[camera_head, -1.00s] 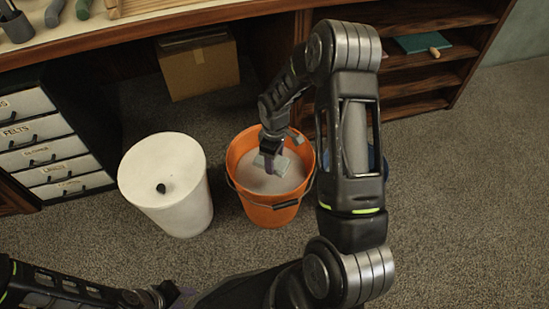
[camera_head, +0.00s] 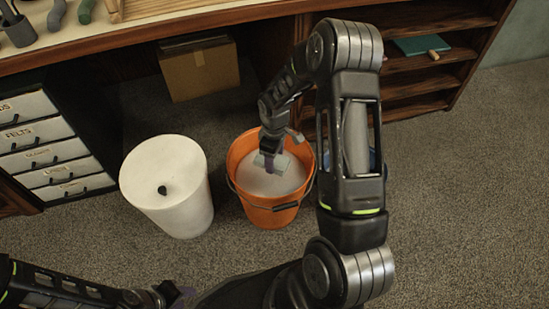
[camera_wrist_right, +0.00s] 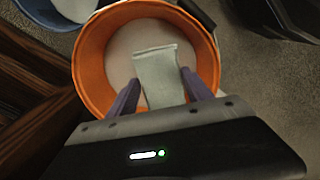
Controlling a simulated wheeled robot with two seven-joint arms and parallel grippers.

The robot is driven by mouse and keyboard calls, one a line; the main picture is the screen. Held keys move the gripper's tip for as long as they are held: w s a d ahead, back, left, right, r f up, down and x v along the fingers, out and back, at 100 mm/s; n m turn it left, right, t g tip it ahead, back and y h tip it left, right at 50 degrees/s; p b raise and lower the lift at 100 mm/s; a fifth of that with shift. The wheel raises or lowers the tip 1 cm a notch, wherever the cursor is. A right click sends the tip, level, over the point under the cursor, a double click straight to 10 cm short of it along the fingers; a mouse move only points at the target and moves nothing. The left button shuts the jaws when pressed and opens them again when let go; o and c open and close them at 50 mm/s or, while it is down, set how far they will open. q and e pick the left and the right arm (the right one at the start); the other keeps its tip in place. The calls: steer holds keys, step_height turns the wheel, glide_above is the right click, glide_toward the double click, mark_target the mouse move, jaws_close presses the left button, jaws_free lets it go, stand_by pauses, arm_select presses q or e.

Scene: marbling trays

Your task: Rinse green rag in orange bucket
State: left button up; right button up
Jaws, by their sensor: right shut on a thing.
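The orange bucket (camera_head: 268,213) stands on the carpet in the middle of the head view, filled with pale greyish liquid. My right gripper (camera_head: 270,167) reaches down into the bucket's mouth and is shut on the pale grey-green rag (camera_head: 262,160). In the right wrist view, the rag (camera_wrist_right: 158,75) lies between the two purple fingers of the right gripper (camera_wrist_right: 160,92), above or at the liquid inside the orange rim (camera_wrist_right: 92,75). I cannot tell how deep the rag sits. My left gripper (camera_head: 172,295) is low at the bottom left of the head view, its jaws unclear.
A white lidded bin (camera_head: 188,215) with a black knob stands close left of the bucket. A blue container (camera_wrist_right: 40,12) shows partly at the wrist view's top left. A cardboard box (camera_head: 200,72) sits under the desk (camera_head: 185,22). Shelves (camera_head: 425,85) stand at the right; carpet is clear below them.

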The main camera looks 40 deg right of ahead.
step_height(320, 180, up, 3)
steer(key=shift+r+p, duration=0.15)
steer(key=shift+p, duration=0.75)
